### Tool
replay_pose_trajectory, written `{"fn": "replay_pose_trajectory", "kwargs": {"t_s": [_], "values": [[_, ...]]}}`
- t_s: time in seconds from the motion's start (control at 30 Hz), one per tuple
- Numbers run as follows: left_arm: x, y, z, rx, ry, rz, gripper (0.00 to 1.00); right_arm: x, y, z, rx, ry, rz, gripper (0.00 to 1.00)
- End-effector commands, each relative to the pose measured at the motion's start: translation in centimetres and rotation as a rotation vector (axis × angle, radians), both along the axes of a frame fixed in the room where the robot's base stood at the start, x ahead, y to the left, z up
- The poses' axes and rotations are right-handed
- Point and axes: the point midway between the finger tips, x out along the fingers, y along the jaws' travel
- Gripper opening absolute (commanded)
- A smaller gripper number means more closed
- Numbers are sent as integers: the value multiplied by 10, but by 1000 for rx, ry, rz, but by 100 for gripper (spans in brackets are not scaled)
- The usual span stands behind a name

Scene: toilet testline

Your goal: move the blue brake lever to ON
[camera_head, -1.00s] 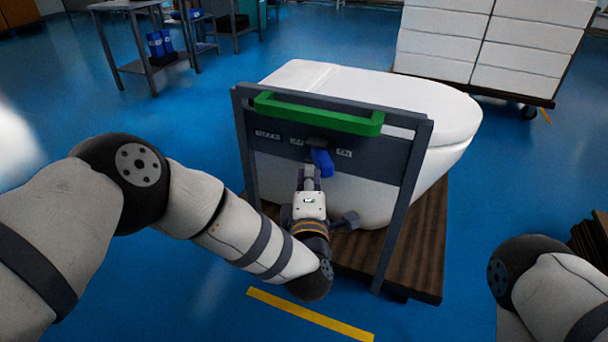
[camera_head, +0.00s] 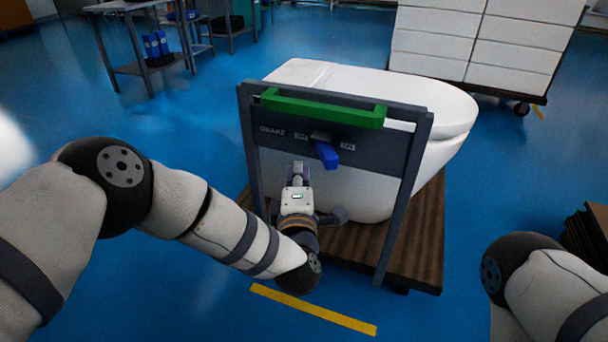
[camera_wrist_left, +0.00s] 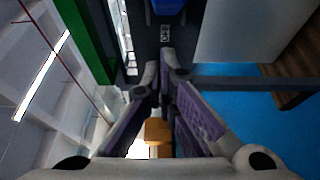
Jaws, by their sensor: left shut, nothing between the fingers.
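The blue brake lever (camera_head: 327,154) sticks out of the dark panel (camera_head: 275,147) on the grey frame. It hangs down between two small white labels, the left label (camera_head: 300,136) and the right label (camera_head: 347,146), nearer the right one. In the left wrist view, the closed fingertips (camera_wrist_left: 168,55) point at the panel, with the lever (camera_wrist_left: 168,6) at the top edge. My right gripper is out of view.
A green handle bar (camera_head: 320,110) crosses the frame above the lever. A white toilet (camera_head: 400,95) stands behind on a wooden pallet (camera_head: 425,240). A stack of white boxes (camera_head: 470,45) is at the back right. Blue floor around is open.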

Motion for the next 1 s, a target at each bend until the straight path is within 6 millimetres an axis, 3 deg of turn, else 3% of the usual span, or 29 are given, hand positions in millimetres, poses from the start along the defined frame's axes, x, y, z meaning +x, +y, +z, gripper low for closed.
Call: {"fn": "replay_pose_trajectory", "kwargs": {"t_s": [0.03,0.2,0.4,1.0], "values": [[-14,-13,-1,-4,7,-13,0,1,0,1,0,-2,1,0],[-47,-34,-1,-2,5,-8,0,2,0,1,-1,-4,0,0],[-72,-50,-1,0,3,-3,0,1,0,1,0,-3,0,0],[-80,-53,-2,10,8,-5,0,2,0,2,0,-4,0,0]]}}
